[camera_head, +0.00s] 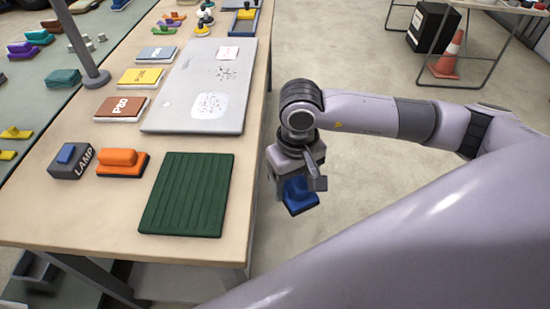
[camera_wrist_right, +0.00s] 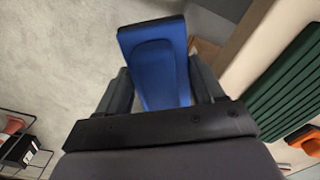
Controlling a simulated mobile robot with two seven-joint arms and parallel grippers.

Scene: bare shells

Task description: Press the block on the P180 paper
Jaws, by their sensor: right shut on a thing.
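My right gripper (camera_head: 299,181) is shut on a blue block (camera_head: 299,197) and holds it in the air just off the table's right edge, beside the green ribbed mat. The right wrist view shows the blue block (camera_wrist_right: 157,68) between the two dark fingers. Three paper pads lie in a row on the table's left side: a brown one (camera_head: 121,109) with a label that looks like P80, a yellow one (camera_head: 140,77), and a blue-grey one (camera_head: 156,54). The labels on the yellow and blue-grey pads are too small to read surely. My left gripper is out of view.
The green mat (camera_head: 187,195) lies at the table's near right. A grey board (camera_head: 205,90) lies right of the papers. A lamp post (camera_head: 81,45) rises at the left.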

